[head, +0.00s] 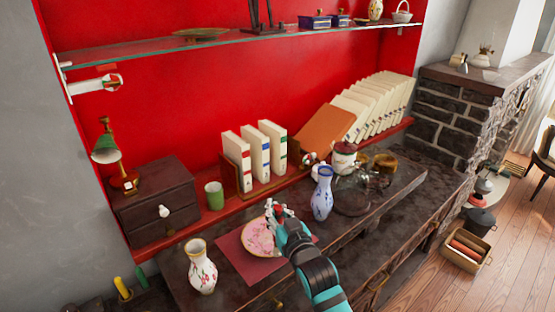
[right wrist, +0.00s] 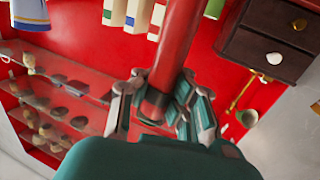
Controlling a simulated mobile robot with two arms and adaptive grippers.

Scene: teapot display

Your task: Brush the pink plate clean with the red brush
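The pink plate (head: 257,238) lies on a dark red mat (head: 252,268) on the dark table. My right gripper (head: 277,212) is at the plate's right side and covers part of it. In the right wrist view, my right gripper (right wrist: 160,106) is shut on a red rod-like thing, which looks like the handle of the red brush (right wrist: 177,45). Only a bit of red shows at the fingers in the head view. The brush's bristles are hidden, so I cannot tell whether they touch the plate. My left gripper is not in view.
A white flowered vase (head: 202,270) stands left of the mat. A blue-patterned vase (head: 322,195) and a glass teapot (head: 352,192) stand close right of my gripper. Behind are a green cup (head: 214,195), upright books (head: 257,152) and a small drawer box (head: 155,200).

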